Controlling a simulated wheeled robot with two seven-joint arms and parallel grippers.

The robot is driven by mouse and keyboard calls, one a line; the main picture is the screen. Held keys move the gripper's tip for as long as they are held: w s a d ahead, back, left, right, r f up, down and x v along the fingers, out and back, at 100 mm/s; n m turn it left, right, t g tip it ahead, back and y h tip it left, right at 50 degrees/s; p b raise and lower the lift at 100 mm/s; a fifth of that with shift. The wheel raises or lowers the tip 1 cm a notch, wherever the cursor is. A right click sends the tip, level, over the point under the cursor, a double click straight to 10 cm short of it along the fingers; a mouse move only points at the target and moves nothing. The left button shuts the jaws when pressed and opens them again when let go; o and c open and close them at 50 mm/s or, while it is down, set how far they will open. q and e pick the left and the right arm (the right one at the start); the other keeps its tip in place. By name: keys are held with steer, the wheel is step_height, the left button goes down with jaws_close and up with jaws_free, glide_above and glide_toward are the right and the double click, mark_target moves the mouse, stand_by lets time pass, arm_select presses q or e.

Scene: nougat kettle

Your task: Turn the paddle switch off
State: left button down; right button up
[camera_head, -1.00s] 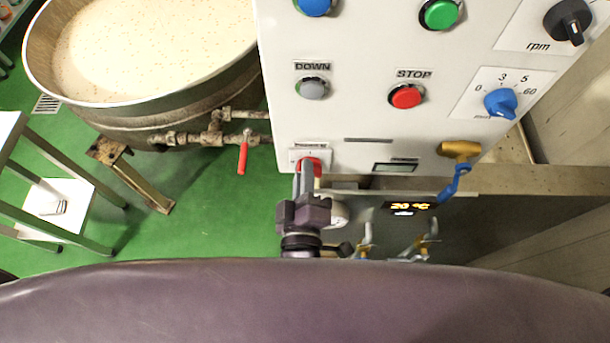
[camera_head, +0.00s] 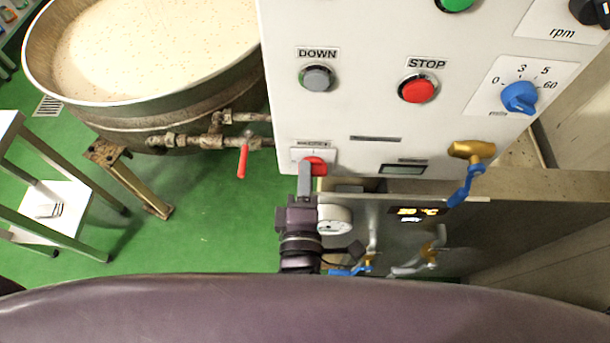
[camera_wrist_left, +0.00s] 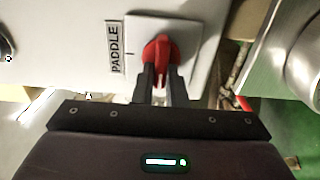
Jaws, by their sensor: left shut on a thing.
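The paddle switch is a red rotary knob (camera_head: 318,166) on a pale square plate, low on the left of the white control panel (camera_head: 365,120). My left gripper (camera_head: 305,178) reaches up to it from below and is shut on the knob. In the left wrist view the red knob (camera_wrist_left: 160,58) sits between the two dark fingers (camera_wrist_left: 166,78), beside the label "PADDLE" (camera_wrist_left: 116,48). The fingers cover part of the knob's sides. My right gripper is in neither view.
Above are a grey DOWN button (camera_head: 317,77), a red STOP button (camera_head: 418,89) and a blue dial (camera_head: 519,97). A brass valve with a blue handle (camera_head: 466,186) juts out at right. A kettle (camera_head: 150,120) with a red-handled valve (camera_head: 243,162) stands left.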

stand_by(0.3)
arm_select(q)
steer(key=c, duration=1.5)
jaws_free()
steer(key=shift+o, duration=0.2)
